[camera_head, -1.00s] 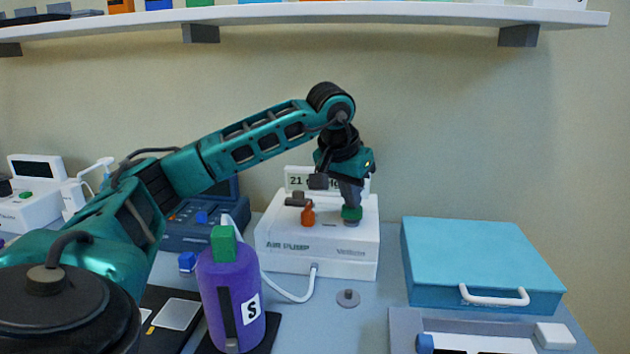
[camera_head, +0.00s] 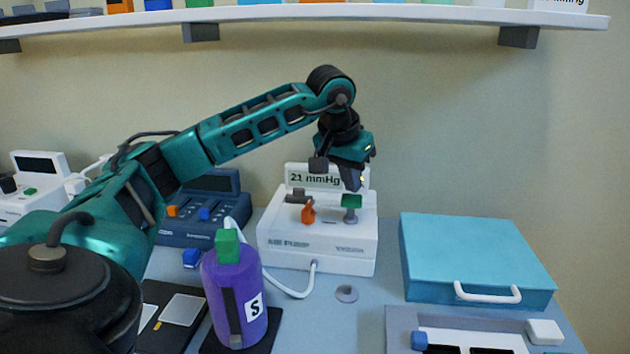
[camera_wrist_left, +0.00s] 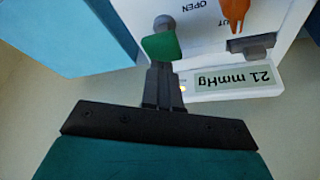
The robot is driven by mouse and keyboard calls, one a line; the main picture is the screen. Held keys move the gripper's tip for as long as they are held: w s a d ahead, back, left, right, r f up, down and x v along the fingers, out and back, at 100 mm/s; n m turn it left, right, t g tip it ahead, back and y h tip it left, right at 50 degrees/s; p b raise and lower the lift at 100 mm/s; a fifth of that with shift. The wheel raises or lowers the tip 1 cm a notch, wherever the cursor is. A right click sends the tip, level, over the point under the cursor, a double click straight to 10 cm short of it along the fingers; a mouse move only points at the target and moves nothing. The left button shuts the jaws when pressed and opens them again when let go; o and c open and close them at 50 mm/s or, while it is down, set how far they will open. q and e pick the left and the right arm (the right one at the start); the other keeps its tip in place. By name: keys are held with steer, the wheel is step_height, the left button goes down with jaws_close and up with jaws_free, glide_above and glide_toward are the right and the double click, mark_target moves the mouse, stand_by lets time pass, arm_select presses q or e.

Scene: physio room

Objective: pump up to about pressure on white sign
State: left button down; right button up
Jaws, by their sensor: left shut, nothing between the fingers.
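The white air pump (camera_head: 275,258) stands at the back middle of the table. Its display (camera_head: 316,180) reads 21 mmHg; it also shows upside down in the left wrist view (camera_wrist_left: 233,79). On its top are a green button on a grey stem (camera_head: 351,202) and an orange lever (camera_head: 308,212). My left gripper (camera_head: 353,187) is shut and empty, just above the green button. In the left wrist view the fingertips (camera_wrist_left: 161,68) are close to the green button (camera_wrist_left: 160,47). A white sign (camera_head: 560,4) on the shelf is cut off; only "mmHg" is partly readable. My right gripper is out of view.
A purple cylinder with a green cap (camera_head: 227,285) stands in front of the pump; a white hose (camera_head: 295,293) leaves the pump's front. A teal case (camera_head: 475,250) and a grey tray (camera_head: 400,325) are at the right. A dark blue device (camera_head: 215,232) is at the left.

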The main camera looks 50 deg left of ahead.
mark_target(351, 199)
arm_select(q)
steer(key=shift+f+b, duration=1.2)
steer(key=shift+f, duration=0.85)
steer(key=shift+r+p, duration=2.05)
steer(key=shift+r, duration=0.05)
step_height(351, 199, up, 5)
steer(key=p, duration=0.5)
steer(key=shift+r, duration=0.1)
